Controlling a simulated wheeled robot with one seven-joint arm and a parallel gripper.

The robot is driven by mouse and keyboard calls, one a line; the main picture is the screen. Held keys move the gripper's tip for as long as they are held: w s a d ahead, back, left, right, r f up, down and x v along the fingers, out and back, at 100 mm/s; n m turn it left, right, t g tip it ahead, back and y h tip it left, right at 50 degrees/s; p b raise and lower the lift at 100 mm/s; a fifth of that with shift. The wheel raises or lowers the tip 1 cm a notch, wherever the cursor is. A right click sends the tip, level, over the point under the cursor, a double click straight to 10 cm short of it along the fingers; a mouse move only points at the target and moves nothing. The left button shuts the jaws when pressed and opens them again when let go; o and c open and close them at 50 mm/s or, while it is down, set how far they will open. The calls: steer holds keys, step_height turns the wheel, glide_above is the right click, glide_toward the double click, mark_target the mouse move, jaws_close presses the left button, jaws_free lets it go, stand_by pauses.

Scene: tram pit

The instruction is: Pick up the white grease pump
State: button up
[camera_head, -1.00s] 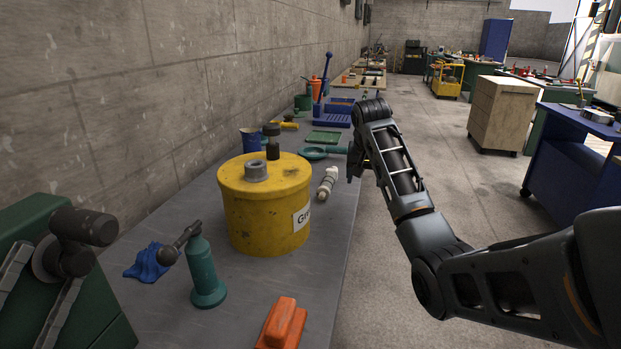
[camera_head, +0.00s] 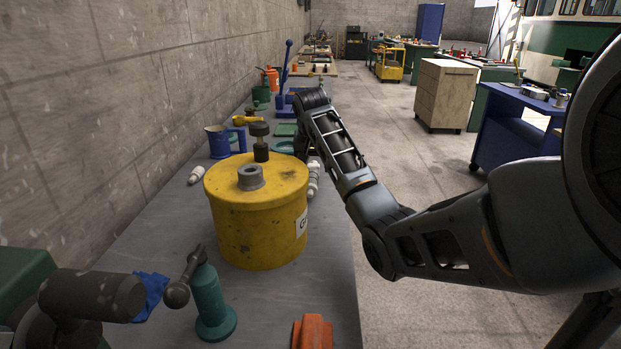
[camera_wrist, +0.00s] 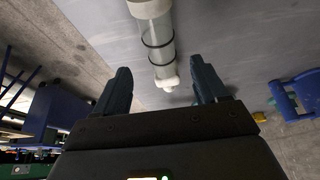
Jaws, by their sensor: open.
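A white grease pump (camera_head: 314,179) lies on the grey bench just right of the yellow bucket, partly hidden by the bucket. In the wrist view the white pump (camera_wrist: 159,40) has a clear barrel with dark rings, and its narrow white end points toward my gripper. My gripper (camera_wrist: 163,84) is open, with one finger on each side of that end and nothing held. In the head view my gripper is mostly hidden behind my arm, near the pump's far end. A second, similar white item (camera_head: 196,175) lies left of the bucket.
The yellow bucket (camera_head: 258,225) stands close to the pump. The floor (camera_head: 400,160) right of the bench is open.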

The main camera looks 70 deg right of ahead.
mark_target(312, 173)
steer(key=shift+a+x, duration=0.15)
steer(key=shift+x, duration=1)
steer(key=shift+a+x, duration=0.1)
steer(key=shift+x, duration=1.05)
steer(key=shift+f, duration=0.15)
steer(key=shift+c, duration=0.4)
steer(key=c, duration=1.1)
steer(key=shift+c, duration=0.2)
